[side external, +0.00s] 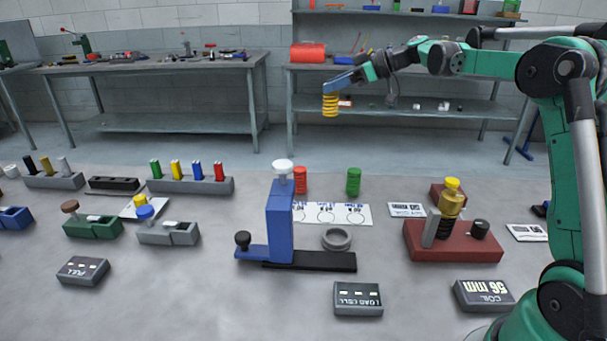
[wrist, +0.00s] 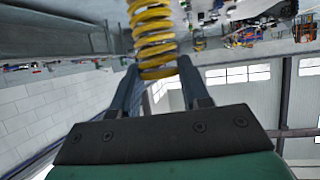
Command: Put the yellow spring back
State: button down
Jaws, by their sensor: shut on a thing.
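The yellow spring (side external: 330,105) hangs upright in the air, held by my gripper (side external: 338,87) well above the bench. In the wrist view the yellow coils (wrist: 153,38) sit between the two fingertips of my gripper (wrist: 157,72). A white card (side external: 335,219) with printed circles and writing lies on the bench below. A red spring (side external: 300,180) and a green spring (side external: 353,181) stand upright at its back edge, with a gap between them. The spring is far from the card and touches nothing but my gripper.
A blue press (side external: 280,222) with a white knob stands just left of the card. A grey ring (side external: 337,239) lies in front of it. A red fixture (side external: 452,241) stands at right. A load cell box (side external: 358,299) and a coil box (side external: 484,296) lie in front.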

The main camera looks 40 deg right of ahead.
jog(key=f, duration=2)
jog(key=shift+w+d+f, duration=0.1)
jog(key=shift+w+d, duration=0.2)
jog(key=shift+w, duration=0.05)
jog(key=shift+f, duration=0.15)
jog(key=shift+c, duration=2.1)
grip_release()
